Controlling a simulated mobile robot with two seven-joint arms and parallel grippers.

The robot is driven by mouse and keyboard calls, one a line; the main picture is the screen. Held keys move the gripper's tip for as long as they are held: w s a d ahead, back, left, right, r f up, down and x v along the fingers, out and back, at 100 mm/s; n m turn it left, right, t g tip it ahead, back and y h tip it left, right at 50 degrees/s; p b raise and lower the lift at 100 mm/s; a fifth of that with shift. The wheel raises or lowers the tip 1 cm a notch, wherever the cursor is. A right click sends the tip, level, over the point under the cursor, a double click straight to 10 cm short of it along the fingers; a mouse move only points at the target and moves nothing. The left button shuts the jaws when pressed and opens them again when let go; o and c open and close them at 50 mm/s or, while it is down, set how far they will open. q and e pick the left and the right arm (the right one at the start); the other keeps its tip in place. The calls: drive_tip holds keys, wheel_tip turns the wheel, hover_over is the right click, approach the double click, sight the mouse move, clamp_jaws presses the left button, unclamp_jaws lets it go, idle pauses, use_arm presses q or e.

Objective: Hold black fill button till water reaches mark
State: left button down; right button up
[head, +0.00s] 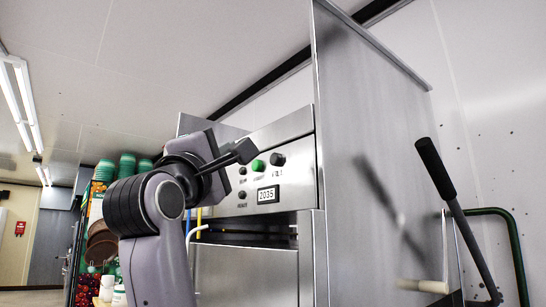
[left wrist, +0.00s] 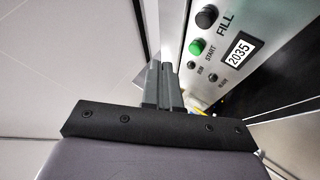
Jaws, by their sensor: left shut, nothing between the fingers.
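The black fill button (head: 278,160) is at the right of the machine's control panel (head: 226,207), with the green start button (head: 258,166) to its left. In the left wrist view the fill button (left wrist: 207,17) is near the top, above the green button (left wrist: 197,46) and beside the FILL label. My left gripper (head: 245,150) is shut and empty, its fingertips just left of the green button in the head view. In the left wrist view its fingers (left wrist: 161,72) are apart from the fill button. The water and its mark are not visible. My right gripper is not in view.
A display (head: 268,195) reading 2035 is below the buttons. A tall steel side wall (head: 368,130) stands right of the panel. A black-handled lever (head: 435,168) is farther right. Shelves with green cups (head: 127,165) stand at the left, behind my arm.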

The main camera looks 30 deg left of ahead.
sight(275, 159)
use_arm(q)
drive_tip(key=w+d, duration=0.2)
drive_tip(key=w, duration=0.3)
drive_tip(key=shift+w+d+p, duration=0.15)
drive_tip(key=shift+w+p, duration=0.15)
drive_tip(key=shift+w, duration=0.05)
drive_tip(key=shift+w, duration=0.1)
idle(1.7)
drive_tip(key=shift+w+d, duration=0.2)
drive_tip(key=shift+w, duration=0.1)
drive_tip(key=shift+w+d, duration=0.15)
drive_tip(key=shift+w, duration=0.3)
idle(2.6)
idle(0.8)
drive_tip(key=shift+s+a+b, duration=0.3)
drive_tip(key=shift+s, duration=0.5)
